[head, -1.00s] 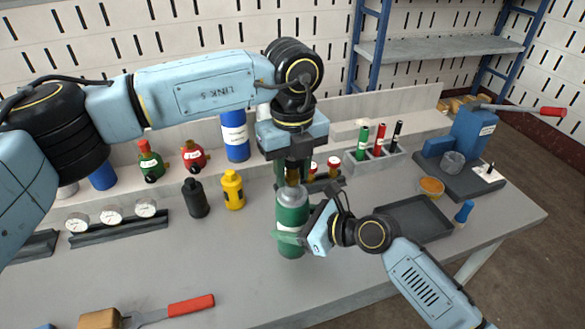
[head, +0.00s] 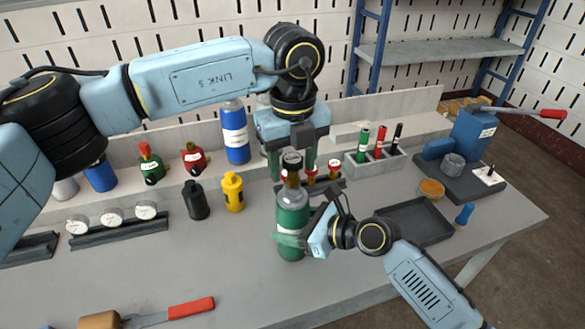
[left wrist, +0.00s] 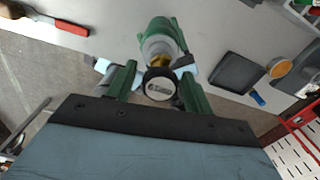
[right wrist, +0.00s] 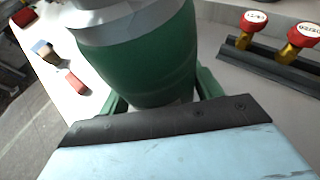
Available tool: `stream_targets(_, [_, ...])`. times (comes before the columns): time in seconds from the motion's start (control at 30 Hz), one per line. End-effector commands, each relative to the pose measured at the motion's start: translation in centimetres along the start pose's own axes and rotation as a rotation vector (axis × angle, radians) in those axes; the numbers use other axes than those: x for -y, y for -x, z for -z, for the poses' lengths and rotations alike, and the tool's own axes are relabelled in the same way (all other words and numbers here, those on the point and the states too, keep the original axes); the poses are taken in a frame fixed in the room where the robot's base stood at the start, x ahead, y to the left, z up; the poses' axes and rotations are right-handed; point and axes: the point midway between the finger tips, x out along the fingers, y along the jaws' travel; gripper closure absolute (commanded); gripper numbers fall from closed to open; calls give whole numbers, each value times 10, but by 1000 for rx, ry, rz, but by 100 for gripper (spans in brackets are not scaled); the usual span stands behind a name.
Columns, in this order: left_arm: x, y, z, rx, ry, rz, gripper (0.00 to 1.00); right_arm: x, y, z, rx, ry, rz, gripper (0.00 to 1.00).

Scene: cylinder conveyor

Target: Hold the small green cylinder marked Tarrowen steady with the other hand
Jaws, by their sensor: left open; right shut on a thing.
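A green cylinder (head: 292,215) with a grey shoulder and brass valve stands upright on the bench; no name on it is readable. Its valve carries a dark round knob (head: 292,162) with a white face, which also shows in the left wrist view (left wrist: 160,86). My right gripper (head: 300,239) is shut on the cylinder's body, low on its side; the green body fills the right wrist view (right wrist: 150,65). My left gripper (head: 291,165) is open above the cylinder, its fingers apart on either side of the knob, with gaps in the left wrist view.
Small green (head: 151,165), red (head: 194,159), black (head: 196,200) and yellow (head: 233,192) bottles stand to the left, with a tall blue one (head: 235,135) behind. A grey tray (head: 415,222) lies right. A red-handled tool (head: 190,307) lies front left. The front bench is mostly clear.

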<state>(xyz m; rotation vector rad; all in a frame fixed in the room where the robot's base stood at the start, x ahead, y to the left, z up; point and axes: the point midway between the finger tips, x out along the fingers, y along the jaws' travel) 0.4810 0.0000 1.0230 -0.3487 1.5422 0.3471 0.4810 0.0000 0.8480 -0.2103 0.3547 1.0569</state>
Motion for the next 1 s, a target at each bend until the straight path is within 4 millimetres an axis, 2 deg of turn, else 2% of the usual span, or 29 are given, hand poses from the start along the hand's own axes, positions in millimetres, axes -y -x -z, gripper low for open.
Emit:
stream_targets(0.17, [0,2,0,0,-81,-1,48,0,0,0,0,-1,-1,63])
stream_targets(0.5, [0,2,0,0,-479,-1,48,0,0,0,0,0,0,63])
stream_targets(0.9, [0,2,0,0,-535,-1,48,0,0,0,0,0,0,63])
stream_targets(1.0, [0,2,0,0,-606,-1,48,0,0,0,0,0,0,63])
